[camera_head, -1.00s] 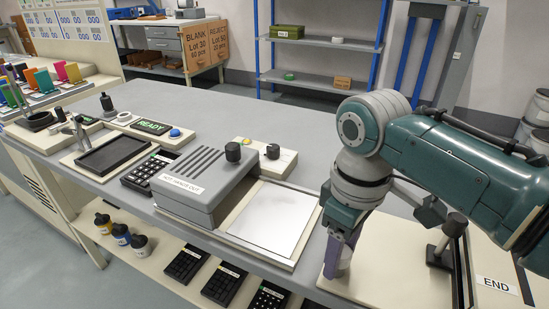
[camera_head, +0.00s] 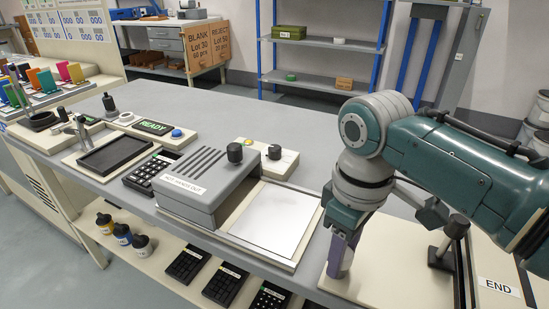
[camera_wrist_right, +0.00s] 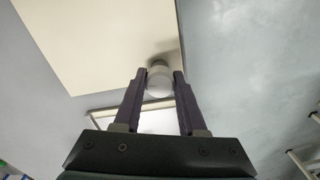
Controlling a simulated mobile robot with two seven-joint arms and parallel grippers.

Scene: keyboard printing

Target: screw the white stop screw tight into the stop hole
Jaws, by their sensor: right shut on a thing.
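My right gripper (camera_head: 340,264) points down at the near left corner of the cream board (camera_head: 385,290) on the right part of the bench. In the right wrist view its two purple fingers (camera_wrist_right: 160,85) are shut on the white stop screw (camera_wrist_right: 159,81), one finger on each side of its round head. The screw is over the edge region of the cream board (camera_wrist_right: 110,50). The stop hole is hidden, so I cannot tell how deep the screw sits. My left gripper is not in view.
A grey press-like box (camera_head: 205,185) with a bright plate (camera_head: 270,215) stands left of the gripper. A dark-knobbed post (camera_head: 448,240) and an END label (camera_head: 498,287) are to the right. A black keypad (camera_head: 152,172) lies farther left.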

